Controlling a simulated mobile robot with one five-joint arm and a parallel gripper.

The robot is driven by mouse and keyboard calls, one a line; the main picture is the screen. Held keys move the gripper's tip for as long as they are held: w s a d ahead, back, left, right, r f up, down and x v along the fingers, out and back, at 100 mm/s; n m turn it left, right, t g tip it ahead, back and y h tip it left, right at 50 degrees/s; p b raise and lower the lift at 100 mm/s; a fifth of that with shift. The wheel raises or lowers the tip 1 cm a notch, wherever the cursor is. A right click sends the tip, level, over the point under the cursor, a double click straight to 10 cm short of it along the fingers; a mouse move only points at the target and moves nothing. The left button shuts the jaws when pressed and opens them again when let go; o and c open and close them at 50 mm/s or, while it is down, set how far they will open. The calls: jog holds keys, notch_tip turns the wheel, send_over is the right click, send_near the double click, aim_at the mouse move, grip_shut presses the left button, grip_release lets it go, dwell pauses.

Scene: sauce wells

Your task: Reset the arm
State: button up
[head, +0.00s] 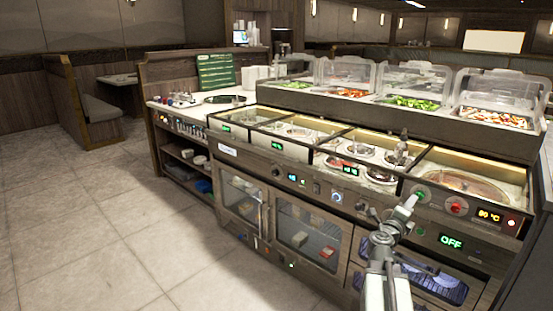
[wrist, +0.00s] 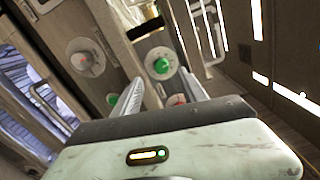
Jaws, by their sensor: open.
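My gripper (head: 410,203) is at the end of my raised arm, in front of the right part of the counter's control panel in the head view. In the wrist view, the two fingers of my gripper (wrist: 160,90) are spread apart with nothing held between them. A green knob (wrist: 161,66) shows beyond the gap between the fingers. In the head view the green knob (head: 421,192) is close by the fingertips; whether they touch it, I cannot tell.
A red knob (head: 456,206) and an 80 °C display (head: 489,214) are to the right on the panel. An OFF display (head: 451,242) is below. The counter holds sauce wells (head: 365,154) and covered food trays (head: 412,101). The tiled floor (head: 95,225) at left is clear.

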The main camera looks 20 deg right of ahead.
jog(key=w+a+n+t+y, duration=0.35)
jog(key=w+a+n, duration=0.2)
jog(key=a, duration=0.65)
jog(key=w+a+n+t+y, duration=0.2)
jog(key=w+a+n+y, duration=0.35)
jog(key=a, duration=0.65)
jog(key=w+a+n+t+y, duration=0.3)
jog(key=w+a+n, duration=0.25)
jog(key=a, duration=0.65)
jog(key=a+f+n+g+y, duration=0.2)
jog(key=a+f+n+y, duration=0.1)
jog(key=a, duration=0.3)
jog(key=a+f+n+g+y, duration=0.1)
jog(key=a+f+n+y, duration=0.25)
jog(key=a, duration=0.35)
jog(key=s+a+f+n+g, duration=0.6)
jog(key=f, duration=0.3)
jog(key=s+d+f+n+g+h, duration=0.1)
jog(key=s+d+f+n+g, duration=0.15)
jog(key=s+f+g, duration=0.45)
jog(key=s+d+g+h, duration=0.2)
jog(key=s+d, duration=0.3)
jog(key=s, duration=0.5)
notch_tip(320, 180, up, 25)
jog(key=p, duration=2.6)
jog(key=shift+a+f, duration=0.15)
jog(key=shift+a, duration=0.05)
